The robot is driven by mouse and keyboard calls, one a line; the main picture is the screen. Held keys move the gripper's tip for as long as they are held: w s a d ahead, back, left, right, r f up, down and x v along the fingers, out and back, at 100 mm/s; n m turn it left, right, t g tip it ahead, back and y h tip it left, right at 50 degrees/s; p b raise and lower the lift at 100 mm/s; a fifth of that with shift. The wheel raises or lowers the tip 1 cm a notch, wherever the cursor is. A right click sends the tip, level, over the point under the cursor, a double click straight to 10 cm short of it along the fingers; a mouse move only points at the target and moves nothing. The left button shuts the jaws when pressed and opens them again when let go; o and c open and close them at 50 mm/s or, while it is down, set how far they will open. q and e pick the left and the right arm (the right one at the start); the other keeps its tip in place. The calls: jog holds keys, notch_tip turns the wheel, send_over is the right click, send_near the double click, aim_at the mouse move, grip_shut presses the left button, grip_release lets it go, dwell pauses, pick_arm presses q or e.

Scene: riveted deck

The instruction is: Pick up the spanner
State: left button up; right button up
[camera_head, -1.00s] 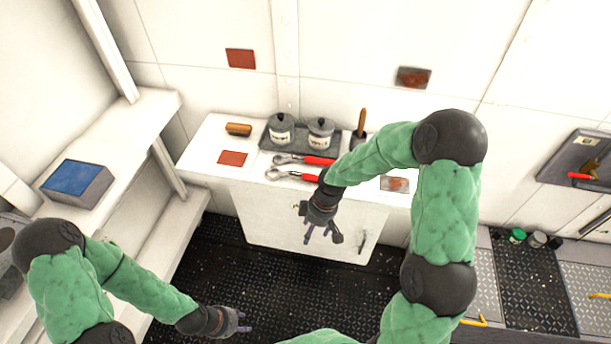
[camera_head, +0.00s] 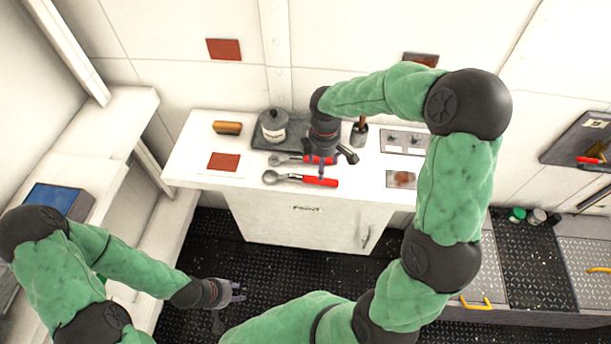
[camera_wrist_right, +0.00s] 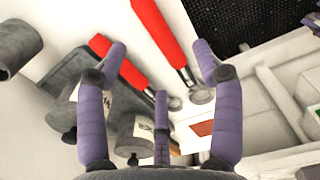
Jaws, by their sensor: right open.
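Two spanners with red handles and grey metal heads lie on the white cabinet top: a nearer one (camera_head: 321,182) and a farther one (camera_head: 283,159), partly hidden by my right gripper. My right gripper (camera_head: 328,165) is above them, fingers pointing down, open and empty. In the right wrist view its spread fingers (camera_wrist_right: 160,62) frame the red handles of the nearer spanner (camera_wrist_right: 158,33) and the farther spanner (camera_wrist_right: 117,62). I cannot tell the exact height above the handles. My left gripper (camera_head: 238,291) is open and empty, low above the dark floor.
A dark tray (camera_head: 262,143) with a lidded grey pot (camera_head: 273,125) stands behind the spanners. A wooden-handled brush (camera_head: 227,128), a red patch (camera_head: 223,162) and a grey cup (camera_head: 359,134) are also on the cabinet top (camera_head: 195,150). A shelf is at left.

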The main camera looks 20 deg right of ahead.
aim_at(299, 179)
jog(key=f, duration=0.2)
jog(key=f+b, duration=0.1)
jog(key=f, duration=0.2)
jog(key=f+b, duration=0.1)
jog(key=f, duration=0.2)
jog(key=shift+w+a+f, duration=0.1)
jog(key=shift+w, duration=0.25)
grip_shut()
